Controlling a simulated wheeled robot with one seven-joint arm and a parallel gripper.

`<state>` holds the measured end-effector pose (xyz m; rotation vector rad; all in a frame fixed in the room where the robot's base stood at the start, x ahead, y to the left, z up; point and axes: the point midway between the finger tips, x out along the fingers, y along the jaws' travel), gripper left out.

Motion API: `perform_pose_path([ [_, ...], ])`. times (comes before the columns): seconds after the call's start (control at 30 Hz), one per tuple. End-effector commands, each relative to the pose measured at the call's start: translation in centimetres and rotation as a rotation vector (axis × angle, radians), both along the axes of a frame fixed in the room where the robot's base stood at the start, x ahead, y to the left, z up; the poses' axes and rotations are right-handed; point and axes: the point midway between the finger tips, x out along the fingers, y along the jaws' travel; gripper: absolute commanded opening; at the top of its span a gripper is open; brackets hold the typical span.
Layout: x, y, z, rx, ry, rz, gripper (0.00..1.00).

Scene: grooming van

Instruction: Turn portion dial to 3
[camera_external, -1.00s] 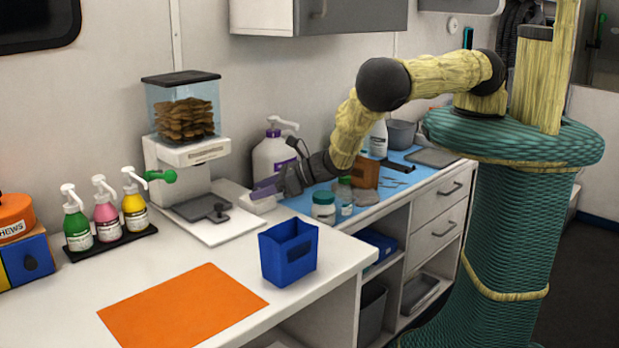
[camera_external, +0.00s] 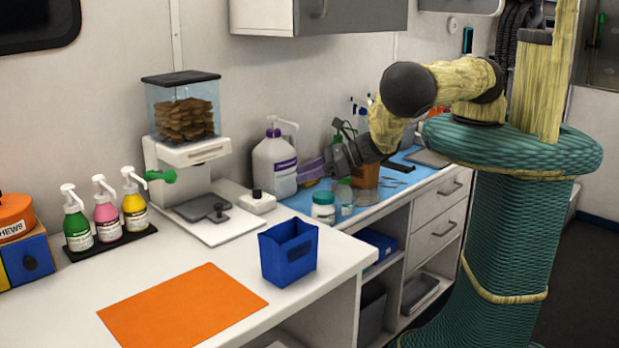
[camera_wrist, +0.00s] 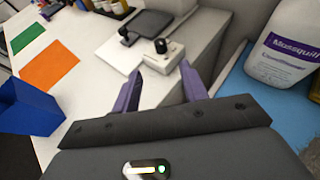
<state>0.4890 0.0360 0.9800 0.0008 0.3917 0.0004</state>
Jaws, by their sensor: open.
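The portion dial appears to be the black knob (camera_external: 257,193) on a small white box (camera_external: 261,204), right of the treat dispenser (camera_external: 187,130) on the white counter. The wrist view shows the knob (camera_wrist: 161,46) on top of its white box (camera_wrist: 172,57), with a light pointer mark on it. Its numbers are too small to read. My gripper (camera_external: 308,169) is open and empty, up and to the right of the dial, apart from it. In the wrist view my purple fingers (camera_wrist: 162,70) spread on this side of the box, with the knob beyond the gap.
A large white conditioner jug (camera_external: 274,163) stands close behind the dial, right of it in the wrist view (camera_wrist: 287,45). A blue bin (camera_external: 288,252) stands at the counter's front edge. Small jars (camera_external: 323,208) sit on the blue mat. An orange mat (camera_external: 185,304) lies at front left.

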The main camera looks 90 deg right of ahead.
Motion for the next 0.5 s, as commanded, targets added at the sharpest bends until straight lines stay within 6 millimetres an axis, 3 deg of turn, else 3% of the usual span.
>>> perform_pose_path([
  [0.5, -3.5, 0.0, 2.0, -0.002, 0.004, 0.001, 0.44],
])
